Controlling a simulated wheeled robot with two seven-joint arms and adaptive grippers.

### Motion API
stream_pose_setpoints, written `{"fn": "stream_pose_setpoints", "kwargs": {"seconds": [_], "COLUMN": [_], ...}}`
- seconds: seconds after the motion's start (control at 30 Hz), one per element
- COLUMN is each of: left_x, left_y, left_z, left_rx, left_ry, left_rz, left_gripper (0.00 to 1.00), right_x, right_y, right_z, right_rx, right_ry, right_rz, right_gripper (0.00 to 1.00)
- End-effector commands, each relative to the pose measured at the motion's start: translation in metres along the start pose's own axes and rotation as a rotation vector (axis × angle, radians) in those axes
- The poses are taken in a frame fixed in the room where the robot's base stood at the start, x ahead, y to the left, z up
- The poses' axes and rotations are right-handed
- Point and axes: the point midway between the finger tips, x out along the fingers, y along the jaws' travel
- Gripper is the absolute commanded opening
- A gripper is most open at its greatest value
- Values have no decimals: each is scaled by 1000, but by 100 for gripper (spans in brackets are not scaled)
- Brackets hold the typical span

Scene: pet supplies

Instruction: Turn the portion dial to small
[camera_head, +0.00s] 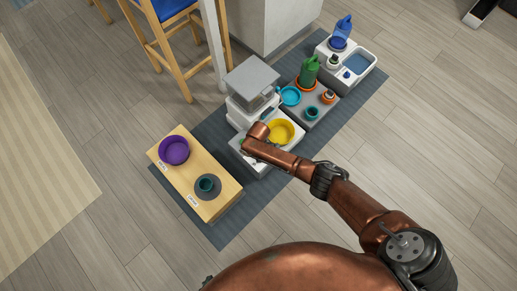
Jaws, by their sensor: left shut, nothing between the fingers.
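A white feeder (239,112) with a grey top (251,77) stands on the dark mat, with a yellow bowl (279,132) at its front. I cannot make out the portion dial or its setting. My copper right arm reaches in from the lower right, and its wrist end is over the feeder's front left part, left of the yellow bowl. That wrist hides its gripper and what lies below. Only a small dark bit of my left gripper (207,281) shows at the bottom edge, shut and far from the feeder.
Right of the feeder, a grey tray (300,121) holds a green bottle (309,71) and cups. A white basin unit (371,59) stands beyond. A chair stands behind.

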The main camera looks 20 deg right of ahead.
Motion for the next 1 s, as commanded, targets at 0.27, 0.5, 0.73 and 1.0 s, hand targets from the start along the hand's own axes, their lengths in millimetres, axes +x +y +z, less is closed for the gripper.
{"fn": "stream_pose_setpoints", "kwargs": {"seconds": [0.27, 0.5, 0.73, 1.0], "left_x": [4, 8, 12, 15], "left_y": [1, 3, 5, 5], "left_z": [-3, -6, -8, -5], "left_rx": [-2, -6, -9, -8], "left_ry": [23, 43, 60, 63], "left_rz": [5, 11, 17, 17], "left_gripper": [0, 0, 0, 0], "right_x": [1, 1, 1, 1], "right_y": [-1, -1, -1, -1], "right_z": [1, 1, 1, 1], "right_rx": [-263, -475, -630, -732], "right_ry": [-1, -1, -1, -1], "right_rz": [-2, -2, -3, -2], "right_gripper": [4, 4, 4, 4]}}
